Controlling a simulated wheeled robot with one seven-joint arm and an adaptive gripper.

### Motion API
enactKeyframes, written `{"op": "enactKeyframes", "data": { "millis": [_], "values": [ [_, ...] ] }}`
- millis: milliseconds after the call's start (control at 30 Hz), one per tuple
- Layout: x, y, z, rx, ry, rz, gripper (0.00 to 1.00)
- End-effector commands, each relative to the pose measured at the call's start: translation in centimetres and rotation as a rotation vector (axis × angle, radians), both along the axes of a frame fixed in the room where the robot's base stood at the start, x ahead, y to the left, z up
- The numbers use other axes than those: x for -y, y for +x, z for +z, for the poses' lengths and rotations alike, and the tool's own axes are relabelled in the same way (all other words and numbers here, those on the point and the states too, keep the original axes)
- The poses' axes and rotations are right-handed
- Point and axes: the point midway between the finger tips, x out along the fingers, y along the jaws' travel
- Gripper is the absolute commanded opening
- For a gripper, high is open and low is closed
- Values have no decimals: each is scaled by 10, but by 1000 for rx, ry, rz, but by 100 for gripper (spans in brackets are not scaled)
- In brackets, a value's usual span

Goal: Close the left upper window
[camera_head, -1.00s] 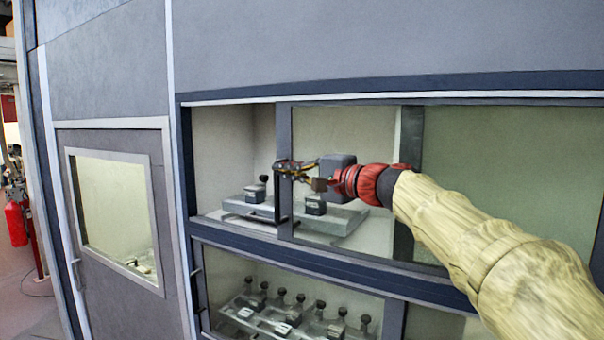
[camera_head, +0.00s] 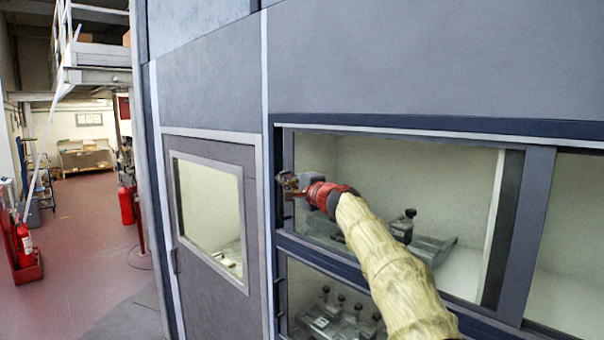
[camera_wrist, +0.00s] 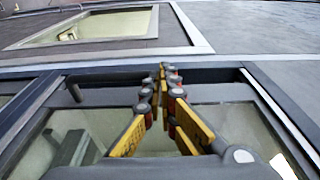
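The left upper window (camera_head: 430,165) is a glazed sliding sash in the upper row of the grey tunnel wall. In the head view its left edge stands at, or very close to, the left side of its frame; I cannot tell whether a thin gap remains. My gripper (camera_head: 287,183) is at that left edge. In the wrist view the yellow fingers of my gripper (camera_wrist: 162,72) come together at the tips, in front of the dark window edge. A short dark post, probably a handle end (camera_wrist: 75,92), shows to their left. Whether anything is between the fingertips is hidden.
A grey door with a pane (camera_head: 210,215) is just left of the window. A lower window (camera_head: 335,310) with clamp fixtures is below. Red fire extinguishers (camera_head: 127,206) stand further left, by the open floor (camera_head: 90,250). Fixtures (camera_head: 402,228) sit behind the upper glass.

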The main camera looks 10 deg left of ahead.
Motion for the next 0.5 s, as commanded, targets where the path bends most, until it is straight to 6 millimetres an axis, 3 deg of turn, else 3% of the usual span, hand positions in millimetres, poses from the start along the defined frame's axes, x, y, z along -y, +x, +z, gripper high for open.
{"op": "enactKeyframes", "data": {
  "millis": [200,500],
  "values": [
    [-24,16,2,0,0,1,0],
    [-36,24,1,1,0,0,0]
  ]
}}
